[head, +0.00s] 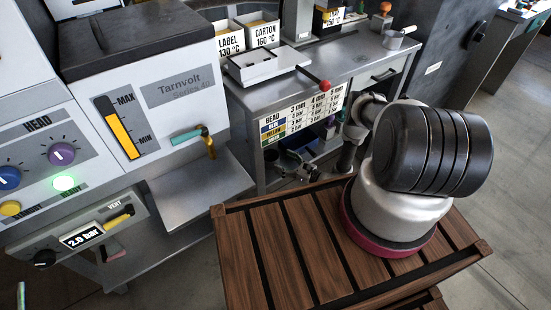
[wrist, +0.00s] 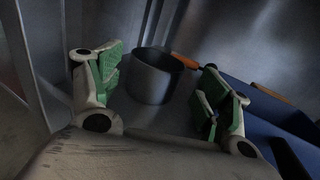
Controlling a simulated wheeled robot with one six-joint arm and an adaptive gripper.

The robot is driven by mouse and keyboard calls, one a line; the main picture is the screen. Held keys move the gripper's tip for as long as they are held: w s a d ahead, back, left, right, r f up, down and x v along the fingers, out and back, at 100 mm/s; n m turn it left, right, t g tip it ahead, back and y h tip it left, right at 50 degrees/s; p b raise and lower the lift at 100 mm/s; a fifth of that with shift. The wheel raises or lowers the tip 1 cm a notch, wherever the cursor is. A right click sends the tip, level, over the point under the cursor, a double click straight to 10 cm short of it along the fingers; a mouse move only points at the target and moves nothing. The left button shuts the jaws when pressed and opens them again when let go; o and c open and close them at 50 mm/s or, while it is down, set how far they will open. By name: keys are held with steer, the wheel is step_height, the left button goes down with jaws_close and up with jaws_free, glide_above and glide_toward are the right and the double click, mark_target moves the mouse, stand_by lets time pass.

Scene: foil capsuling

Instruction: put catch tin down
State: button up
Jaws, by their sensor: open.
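I see a gap on each side, and the tin appears free of the pads. In the head view my gripper (head: 291,163) is low at the open underside of the workbench.
A blue bin (wrist: 262,110) stands close to the right finger. The workbench (head: 345,72) is above, with a lettered bead chart (head: 302,113) on its front. Left of it is the Tarnvolt machine (head: 178,90) with a metal ledge (head: 195,190) and a nozzle.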

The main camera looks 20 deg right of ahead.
steer(key=v, duration=0.6)
stand_by(0.3)
